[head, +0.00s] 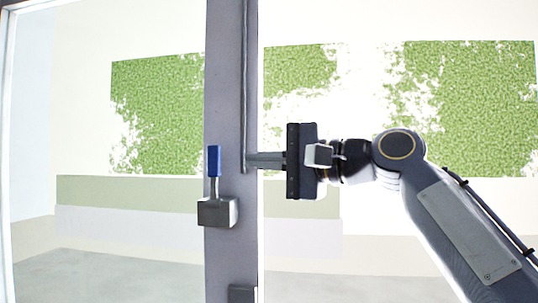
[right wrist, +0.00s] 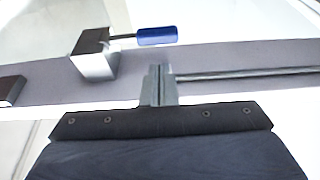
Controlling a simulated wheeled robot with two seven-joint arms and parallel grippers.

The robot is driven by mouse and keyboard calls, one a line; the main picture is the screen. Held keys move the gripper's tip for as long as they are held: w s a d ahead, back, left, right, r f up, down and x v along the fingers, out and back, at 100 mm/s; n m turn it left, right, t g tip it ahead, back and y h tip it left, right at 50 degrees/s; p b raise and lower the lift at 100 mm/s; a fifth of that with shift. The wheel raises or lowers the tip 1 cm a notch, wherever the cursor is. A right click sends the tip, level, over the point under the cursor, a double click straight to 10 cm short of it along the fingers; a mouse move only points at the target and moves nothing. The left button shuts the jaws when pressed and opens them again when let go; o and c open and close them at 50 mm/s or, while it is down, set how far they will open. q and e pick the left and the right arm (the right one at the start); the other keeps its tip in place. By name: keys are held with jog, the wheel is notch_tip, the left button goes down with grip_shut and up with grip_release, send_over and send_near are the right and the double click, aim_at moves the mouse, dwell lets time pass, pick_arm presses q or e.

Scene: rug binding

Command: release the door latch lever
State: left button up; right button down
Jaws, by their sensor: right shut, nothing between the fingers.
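The door latch lever has a blue grip (head: 214,161) on a thin stem, standing upright out of a grey latch box (head: 217,212) on the grey door post. My right gripper (head: 252,160) comes in from the right, fingers together and empty. Its tips are at the post's right edge, to the right of the blue grip and apart from it in the picture. In the right wrist view the shut fingers (right wrist: 158,84) lie in front of the post, with the blue grip (right wrist: 157,36) and latch box (right wrist: 92,56) beyond them. My left gripper is out of view.
The grey door post (head: 224,90) runs top to bottom, with a thin dark strip (head: 245,80) along its right side ending near my fingertips. A small dark block (head: 242,293) sits low on the post. Behind are pale walls with green patches (head: 160,100).

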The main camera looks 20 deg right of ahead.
aim_at(232, 160)
jog(key=p+x, duration=0.1)
jog(key=x, duration=0.5)
jog(key=shift+s, duration=0.1)
